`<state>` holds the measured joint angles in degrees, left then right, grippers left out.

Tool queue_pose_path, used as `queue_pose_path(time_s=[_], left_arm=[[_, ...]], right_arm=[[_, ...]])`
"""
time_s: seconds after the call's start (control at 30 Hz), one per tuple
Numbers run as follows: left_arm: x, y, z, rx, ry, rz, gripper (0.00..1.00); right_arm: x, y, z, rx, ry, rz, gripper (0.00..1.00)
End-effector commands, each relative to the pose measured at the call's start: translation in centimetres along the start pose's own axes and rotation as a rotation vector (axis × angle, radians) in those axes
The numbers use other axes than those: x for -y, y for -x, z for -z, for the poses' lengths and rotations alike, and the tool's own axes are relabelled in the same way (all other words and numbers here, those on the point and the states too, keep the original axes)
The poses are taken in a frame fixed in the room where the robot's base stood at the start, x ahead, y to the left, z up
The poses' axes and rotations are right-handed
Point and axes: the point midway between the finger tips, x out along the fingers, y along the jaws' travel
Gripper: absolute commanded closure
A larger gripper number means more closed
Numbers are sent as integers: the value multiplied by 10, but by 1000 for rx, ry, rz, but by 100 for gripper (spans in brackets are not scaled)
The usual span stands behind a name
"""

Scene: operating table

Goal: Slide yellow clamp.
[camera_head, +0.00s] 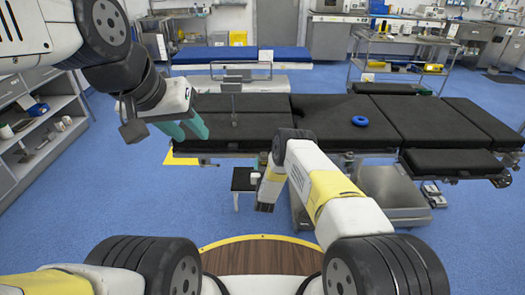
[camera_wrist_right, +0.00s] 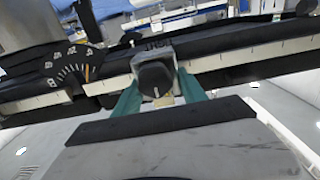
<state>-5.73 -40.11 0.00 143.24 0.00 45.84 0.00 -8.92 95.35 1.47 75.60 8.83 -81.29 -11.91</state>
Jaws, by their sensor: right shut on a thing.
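The clamp (camera_wrist_right: 155,78) is a grey block with a round black knob on the side rail of the operating table, in the right wrist view. A small pale yellowish patch shows below the knob. My right gripper (camera_wrist_right: 160,92) has its teal fingers on either side of the clamp and is shut on it. In the head view my right forearm hides the clamp. My left gripper (camera_head: 187,129) is over the left end of the black operating table (camera_head: 330,115), its teal fingers apart with nothing visible between them.
The rail (camera_wrist_right: 235,68) runs on both sides of the clamp, with a dial scale (camera_wrist_right: 68,70) to its left. A blue ring (camera_head: 360,120) lies on the table. A small black-topped stool (camera_head: 243,178) stands below. A metal post (camera_head: 232,100) stands near my left gripper.

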Motion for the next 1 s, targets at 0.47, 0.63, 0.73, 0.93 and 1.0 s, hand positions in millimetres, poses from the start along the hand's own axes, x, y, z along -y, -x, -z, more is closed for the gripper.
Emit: queue_pose_path(time_s=[0.47,0.63,0.73,0.93,1.0], left_arm=[[0,0,0,0,0,0,64],[0,0,0,0,0,0,64],[0,0,0,0,0,0,64],[0,0,0,0,0,0,64],[0,0,0,0,0,0,64]], right_arm=[[-114,0,0,0,3,-4,100],[-121,0,0,0,1,-3,100],[-121,0,0,0,1,-4,100],[-122,0,0,0,2,-6,35],[-122,0,0,1,2,-5,29]])
